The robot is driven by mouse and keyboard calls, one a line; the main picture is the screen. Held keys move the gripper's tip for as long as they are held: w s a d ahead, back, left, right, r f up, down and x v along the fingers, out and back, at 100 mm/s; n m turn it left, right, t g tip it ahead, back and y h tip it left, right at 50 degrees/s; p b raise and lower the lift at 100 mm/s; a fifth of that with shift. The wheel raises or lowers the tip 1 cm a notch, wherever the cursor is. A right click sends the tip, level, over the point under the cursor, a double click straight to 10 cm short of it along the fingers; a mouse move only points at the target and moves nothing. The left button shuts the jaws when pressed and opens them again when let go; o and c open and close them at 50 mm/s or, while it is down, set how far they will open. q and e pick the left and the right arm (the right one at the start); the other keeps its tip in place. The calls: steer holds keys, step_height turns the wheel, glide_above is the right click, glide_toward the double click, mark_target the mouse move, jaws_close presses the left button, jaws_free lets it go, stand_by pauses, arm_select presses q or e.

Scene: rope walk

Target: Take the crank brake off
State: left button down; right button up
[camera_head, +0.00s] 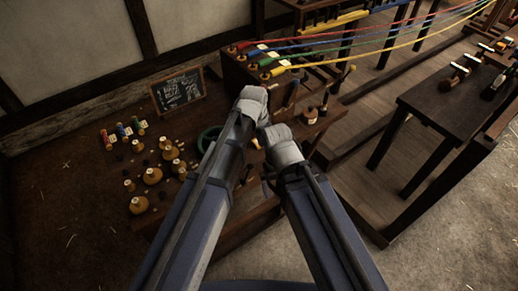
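A dark wooden headstock (232,68) stands at the back centre, with red, blue, green and yellow strands running from it to the upper right. I cannot make out for certain which part is the crank brake. A wooden-knobbed handle (351,69) sticks out on the headstock's right. My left gripper (254,94) is in front of the headstock's lower front. My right gripper (276,133) is just below and right of it, close to it. Both look pale grey from behind. Their fingertips are hidden, so I cannot see whether they hold anything.
A low dark bench on the left carries several wooden bobbins or tops (153,175), coloured spools (121,131) and a chalkboard (178,91). Wooden knobs (312,115) stand right of my grippers. A dark table (440,100) with tools is at right. Bare floor lies at front right.

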step_height(320, 180, down, 9)
steer(key=b, duration=0.8)
steer(key=shift+r, duration=0.1)
